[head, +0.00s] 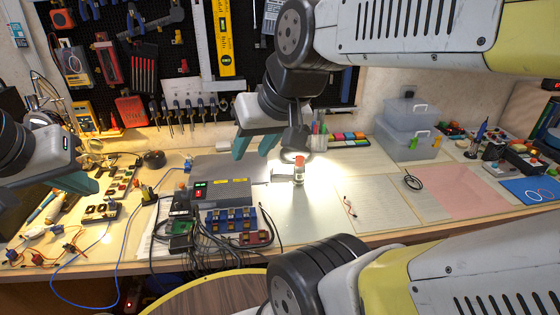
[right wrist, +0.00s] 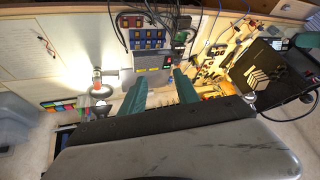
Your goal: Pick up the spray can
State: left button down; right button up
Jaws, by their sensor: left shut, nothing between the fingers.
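A small can with a red and white top, which looks like the spray can (head: 299,170), stands upright on the lit part of the workbench. It also shows in the right wrist view (right wrist: 97,77), to the left of the fingers. My right gripper (head: 255,147) is open and empty, with its teal fingers apart. In the head view it is above and left of the can, and does not touch it. My left gripper (head: 88,185) is shut and empty over the left of the bench; its far finger is mostly hidden.
A grey power supply box (head: 222,188) stands left of the can, with blue modules (head: 230,220) and cables in front of it. Clear storage boxes (head: 409,135) stand at the back right. A pegboard with tools hangs behind.

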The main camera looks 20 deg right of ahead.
aim_at(299, 173)
jog(key=i+l, duration=0.1)
jog(key=l, duration=0.5)
jog(key=i+l, duration=0.1)
jog(key=l, duration=0.55)
